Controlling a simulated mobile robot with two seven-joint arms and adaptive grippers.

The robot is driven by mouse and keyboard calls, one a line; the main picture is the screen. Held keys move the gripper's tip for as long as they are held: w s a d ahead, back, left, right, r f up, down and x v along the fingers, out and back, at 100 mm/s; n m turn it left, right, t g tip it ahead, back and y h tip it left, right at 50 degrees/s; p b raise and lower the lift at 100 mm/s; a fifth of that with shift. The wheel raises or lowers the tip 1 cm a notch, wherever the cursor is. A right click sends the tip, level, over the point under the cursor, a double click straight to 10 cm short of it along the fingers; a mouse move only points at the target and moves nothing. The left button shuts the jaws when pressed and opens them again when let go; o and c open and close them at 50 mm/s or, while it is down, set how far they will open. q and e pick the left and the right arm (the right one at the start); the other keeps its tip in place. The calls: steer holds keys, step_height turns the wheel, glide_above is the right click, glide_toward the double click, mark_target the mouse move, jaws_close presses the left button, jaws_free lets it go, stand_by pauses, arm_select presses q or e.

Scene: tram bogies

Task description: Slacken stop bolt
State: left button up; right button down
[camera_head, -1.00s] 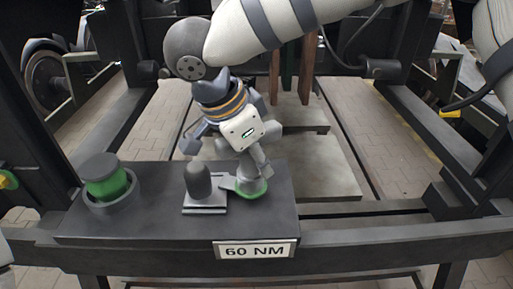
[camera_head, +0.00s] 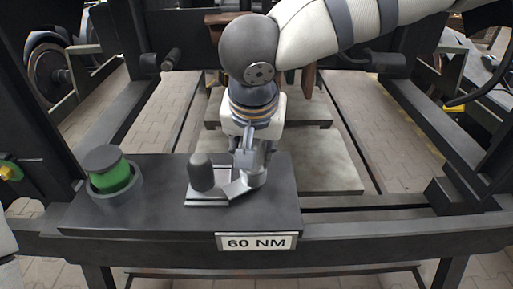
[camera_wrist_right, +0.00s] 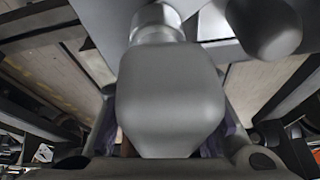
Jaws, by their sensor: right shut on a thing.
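My right gripper (camera_head: 252,178) points down at the right part of the dark bench plate (camera_head: 160,212). It is shut on a grey head with a silver shank, probably the stop bolt. In the right wrist view this grey head (camera_wrist_right: 170,95) fills the middle between the fingers. In the head view the fingers mostly hide it. A flat grey arm (camera_head: 236,190) runs from its foot toward a light base plate (camera_head: 205,203). A dark round-topped stop post (camera_head: 201,172) stands on that base plate; its rounded end also shows in the wrist view (camera_wrist_right: 265,28). My left gripper is out of view.
A green cylinder with a dark cap (camera_head: 112,175) sits in a round holder at the plate's left. A "60 NM" sign (camera_head: 256,242) is on the front edge. Dark frame beams surround the bench. A pale slab (camera_head: 315,170) lies behind it.

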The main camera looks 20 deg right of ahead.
steer(key=n+y, duration=0.1)
steer(key=n, duration=0.1)
steer(key=shift+a+n, duration=0.15)
steer(key=shift+n, duration=0.25)
steer(key=shift+r, duration=3.1)
